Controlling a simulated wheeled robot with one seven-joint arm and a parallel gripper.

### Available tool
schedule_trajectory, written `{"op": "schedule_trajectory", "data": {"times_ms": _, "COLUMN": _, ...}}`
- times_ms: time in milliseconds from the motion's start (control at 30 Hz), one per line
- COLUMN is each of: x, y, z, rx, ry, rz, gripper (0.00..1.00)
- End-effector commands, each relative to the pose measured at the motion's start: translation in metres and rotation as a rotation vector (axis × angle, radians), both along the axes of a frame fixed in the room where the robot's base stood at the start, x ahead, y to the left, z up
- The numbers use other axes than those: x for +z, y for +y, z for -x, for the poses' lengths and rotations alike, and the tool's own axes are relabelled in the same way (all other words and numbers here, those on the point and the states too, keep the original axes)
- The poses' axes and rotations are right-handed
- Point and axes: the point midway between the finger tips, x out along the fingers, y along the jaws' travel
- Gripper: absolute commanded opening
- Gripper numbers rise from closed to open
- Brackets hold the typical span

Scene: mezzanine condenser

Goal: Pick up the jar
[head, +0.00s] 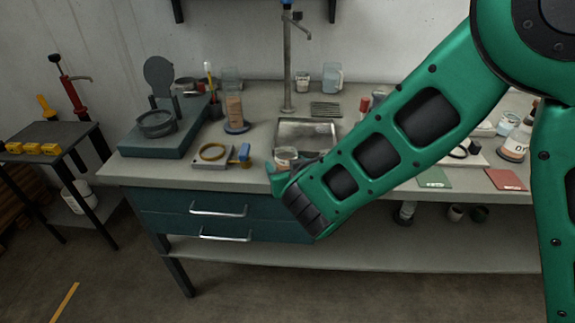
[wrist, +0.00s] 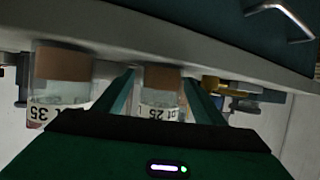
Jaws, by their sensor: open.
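A small clear jar (head: 285,154) with a brown band stands near the front edge of the bench, in front of the sink. In the wrist view, which looks upside down, this jar (wrist: 160,98) with a printed label shows between my two fingers. My gripper (wrist: 160,84) is open, with a finger to each side of it; I cannot tell whether either touches. A second similar jar (wrist: 62,75) with a label shows to the left, outside the fingers. In the head view my gripper (head: 280,180) is at the bench edge, and my arm hides the second jar.
The sink (head: 308,135) lies behind the jar. A yellow ring on a block (head: 212,153) and a blue-handled tool (head: 243,153) lie to the left. Drawers (head: 218,210) are under the bench edge. Green (head: 433,178) and red cards (head: 506,179) lie to the right.

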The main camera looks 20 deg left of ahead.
Motion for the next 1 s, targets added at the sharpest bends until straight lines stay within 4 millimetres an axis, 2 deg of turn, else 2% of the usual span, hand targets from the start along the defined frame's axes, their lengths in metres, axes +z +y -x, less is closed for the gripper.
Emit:
{"op": "schedule_trajectory", "data": {"times_ms": 167, "x": 0.0, "y": 0.0, "z": 0.0, "rx": 0.0, "ry": 0.0, "rz": 0.0, "gripper": 0.64}}
{"op": "schedule_trajectory", "data": {"times_ms": 300, "x": 0.0, "y": 0.0, "z": 0.0, "rx": 0.0, "ry": 0.0, "rz": 0.0, "gripper": 0.3}}
{"op": "schedule_trajectory", "data": {"times_ms": 367, "x": 0.0, "y": 0.0, "z": 0.0, "rx": 0.0, "ry": 0.0, "rz": 0.0, "gripper": 0.18}}
{"op": "schedule_trajectory", "data": {"times_ms": 767, "x": 0.001, "y": 0.0, "z": 0.001, "rx": 0.0, "ry": 0.0, "rz": 0.0, "gripper": 0.18}}
{"op": "schedule_trajectory", "data": {"times_ms": 1000, "x": 0.011, "y": 0.001, "z": 0.0, "rx": 0.001, "ry": -0.001, "rz": -0.001, "gripper": 0.18}}
